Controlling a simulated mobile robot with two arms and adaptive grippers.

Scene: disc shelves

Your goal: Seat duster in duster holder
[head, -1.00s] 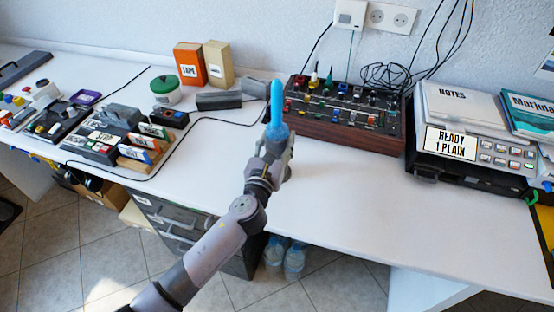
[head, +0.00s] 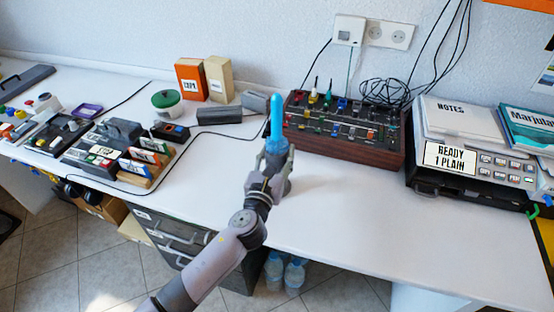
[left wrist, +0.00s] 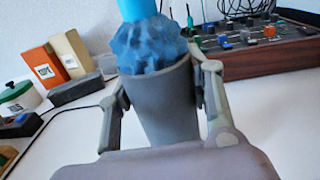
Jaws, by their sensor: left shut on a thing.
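The duster has a light-blue handle (head: 276,111) pointing up and a darker blue fluffy head. In the left wrist view the fluffy head (left wrist: 150,46) sits down in the mouth of a grey tapered cup, the duster holder (left wrist: 160,103). The duster stands nearly upright. My left gripper (head: 276,150) has one finger on each side of the grey cup and is shut on it. The cup's lower part is hidden by the gripper, so I cannot tell whether it touches the table. My right gripper is not in view.
A wood-sided control box (head: 345,146) stands just right of the duster. Grey blocks (head: 219,115), a green-lidded tub (head: 166,103) and boxes (head: 191,80) stand behind left. A label machine (head: 480,158) stands at the right. The white table (head: 350,215) is clear in front.

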